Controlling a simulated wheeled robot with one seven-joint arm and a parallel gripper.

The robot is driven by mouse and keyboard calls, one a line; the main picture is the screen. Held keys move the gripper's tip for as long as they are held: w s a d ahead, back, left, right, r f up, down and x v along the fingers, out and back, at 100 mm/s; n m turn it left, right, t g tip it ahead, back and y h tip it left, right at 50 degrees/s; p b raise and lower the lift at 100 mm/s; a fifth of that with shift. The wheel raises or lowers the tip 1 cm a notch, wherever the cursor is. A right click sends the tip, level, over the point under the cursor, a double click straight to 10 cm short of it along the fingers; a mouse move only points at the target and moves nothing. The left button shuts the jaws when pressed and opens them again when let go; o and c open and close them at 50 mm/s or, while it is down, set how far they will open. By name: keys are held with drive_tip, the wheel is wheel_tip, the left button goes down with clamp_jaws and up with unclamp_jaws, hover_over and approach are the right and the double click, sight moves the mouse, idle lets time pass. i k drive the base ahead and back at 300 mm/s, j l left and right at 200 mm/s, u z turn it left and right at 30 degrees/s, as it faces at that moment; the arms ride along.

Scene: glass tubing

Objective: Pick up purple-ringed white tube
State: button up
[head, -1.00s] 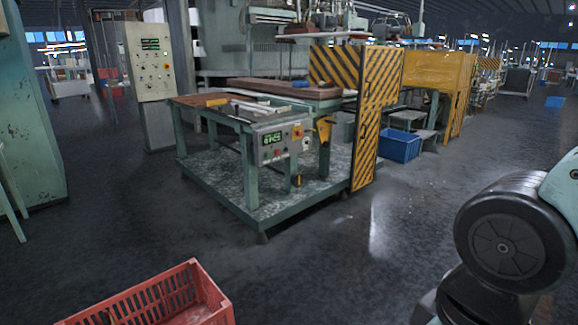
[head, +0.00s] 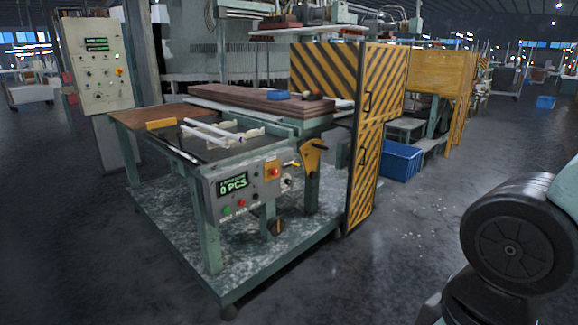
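White tubes (head: 212,131) lie side by side on a pale holder on top of the green workbench (head: 197,172), left of centre in the head view. They are too small for me to make out a purple ring on any of them. My gripper is not in view; only a dark, rounded part of my arm shows at the lower right.
A control panel (head: 247,185) faces me on the bench's front. Black-and-yellow striped doors (head: 366,140) stand at its right, with a blue crate (head: 400,160) beyond. A control cabinet (head: 98,65) stands behind left. Floor (head: 420,240) at right is clear.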

sight(240, 139)
drive_tip(key=i+l+u, duration=0.1)
drive_tip(key=i+u, duration=0.3)
drive_tip(key=i, duration=0.15)
drive_tip(key=i+l+u, duration=0.4)
drive_tip(key=i, duration=0.15)
drive_tip(key=i+l+u, duration=0.4)
drive_tip(key=i, duration=0.15)
drive_tip(key=i+l+u, duration=0.1)
drive_tip(key=i+l, duration=0.15)
drive_tip(key=i+l+u, duration=0.25)
drive_tip(key=i+l, duration=0.25)
drive_tip(key=l, duration=0.15)
drive_tip(key=i+l+u, duration=0.25)
drive_tip(key=i+l, duration=0.15)
drive_tip(key=l, duration=0.3)
drive_tip(key=i+l+u, duration=0.15)
drive_tip(key=l, duration=0.2)
drive_tip(key=i+l+u, duration=0.1)
drive_tip(key=i+l, duration=0.15)
drive_tip(key=l, duration=0.15)
